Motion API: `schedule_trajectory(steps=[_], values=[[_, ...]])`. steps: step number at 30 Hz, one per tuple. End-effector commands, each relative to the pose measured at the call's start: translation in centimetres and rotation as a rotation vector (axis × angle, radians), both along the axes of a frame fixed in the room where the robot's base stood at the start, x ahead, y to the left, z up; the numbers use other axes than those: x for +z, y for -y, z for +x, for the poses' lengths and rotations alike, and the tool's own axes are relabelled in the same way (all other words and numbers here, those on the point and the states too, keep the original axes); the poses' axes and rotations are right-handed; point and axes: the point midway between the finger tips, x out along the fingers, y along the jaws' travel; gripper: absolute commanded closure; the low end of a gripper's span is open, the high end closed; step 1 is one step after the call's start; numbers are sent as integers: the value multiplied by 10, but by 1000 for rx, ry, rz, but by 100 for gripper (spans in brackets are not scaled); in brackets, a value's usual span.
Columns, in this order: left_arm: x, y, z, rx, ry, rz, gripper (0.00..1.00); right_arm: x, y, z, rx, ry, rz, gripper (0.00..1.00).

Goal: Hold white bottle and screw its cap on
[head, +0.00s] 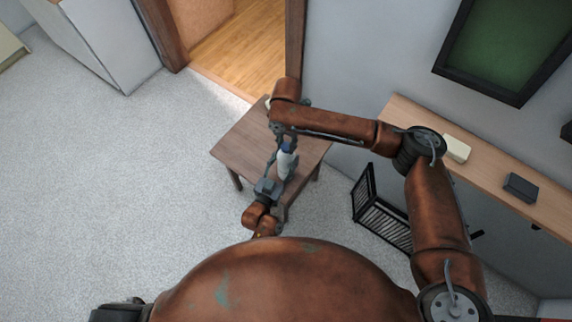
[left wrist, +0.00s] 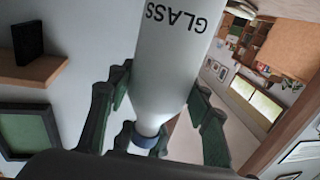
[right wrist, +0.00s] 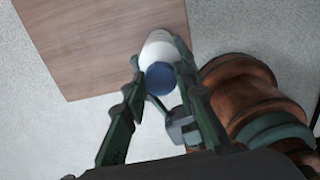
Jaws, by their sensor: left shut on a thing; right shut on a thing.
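The white bottle (head: 287,164) stands upright, held above the small table. It also shows in the left wrist view (left wrist: 172,70), inverted there, with the dark word GLASS on its body. My left gripper (head: 279,168) is shut on the bottle's body from the side. The blue cap (right wrist: 160,77) sits at the top of the bottle, and it shows at the neck in the left wrist view (left wrist: 141,138). My right gripper (head: 285,143) is above, its fingers shut on the cap from both sides. I cannot tell how tightly the cap is seated.
The brown wooden table (head: 237,149) is under the bottle, with its bare top visible at left. A wall shelf (head: 487,166) with a cream box (head: 456,149) and a dark box (head: 520,187) is at right. A black rack (head: 381,212) stands below it. Carpet is clear at left.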

Motion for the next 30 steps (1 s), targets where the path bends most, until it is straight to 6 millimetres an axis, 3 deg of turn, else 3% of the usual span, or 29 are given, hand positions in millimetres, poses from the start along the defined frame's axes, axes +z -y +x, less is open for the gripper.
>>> schedule_trajectory(steps=[30], values=[[-1, -2, 0, 2, -1, 0, 100, -3, -3, -3, -2242, -6, -5, 100]])
